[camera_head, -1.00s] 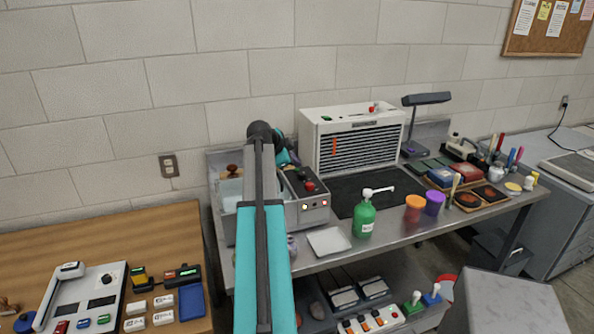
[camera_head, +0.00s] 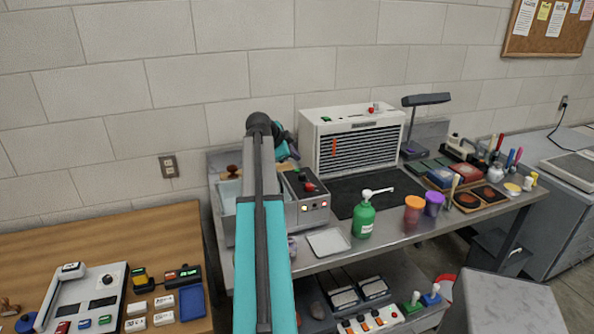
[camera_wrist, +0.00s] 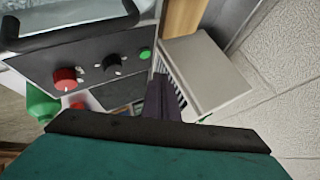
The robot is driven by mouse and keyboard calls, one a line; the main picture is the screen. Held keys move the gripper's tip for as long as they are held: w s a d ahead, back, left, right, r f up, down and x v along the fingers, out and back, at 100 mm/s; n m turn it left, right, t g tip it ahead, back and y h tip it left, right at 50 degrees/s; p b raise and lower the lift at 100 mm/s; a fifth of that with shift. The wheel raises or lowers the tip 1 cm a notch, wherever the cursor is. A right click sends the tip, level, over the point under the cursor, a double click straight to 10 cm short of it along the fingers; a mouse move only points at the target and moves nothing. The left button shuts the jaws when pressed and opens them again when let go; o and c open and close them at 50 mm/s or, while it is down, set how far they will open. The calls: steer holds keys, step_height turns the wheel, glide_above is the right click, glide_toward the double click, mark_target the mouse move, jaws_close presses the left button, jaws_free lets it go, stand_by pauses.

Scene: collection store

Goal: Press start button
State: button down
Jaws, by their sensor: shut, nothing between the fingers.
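A grey control box (camera_head: 306,195) stands on the steel bench, with a red knob (camera_head: 310,187) on top and small lights on its front. In the wrist view its dark panel has a red knob (camera_wrist: 66,79), a black knob (camera_wrist: 112,65) and a round green button (camera_wrist: 145,53), likely the start button. My gripper (camera_wrist: 158,84) is shut and empty; its dark fingertips appear just below the green button in that view. I cannot tell whether they touch it. In the head view my arm hides part of the box, and the fingertips are hard to make out.
A white louvred cabinet (camera_head: 353,140) stands close behind the box. A basin (camera_head: 228,190) adjoins it on the left.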

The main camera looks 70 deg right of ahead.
step_height(320, 180, up, 3)
steer(key=shift+f+p, duration=0.15)
steer(key=shift+p, duration=0.15)
stand_by(0.9)
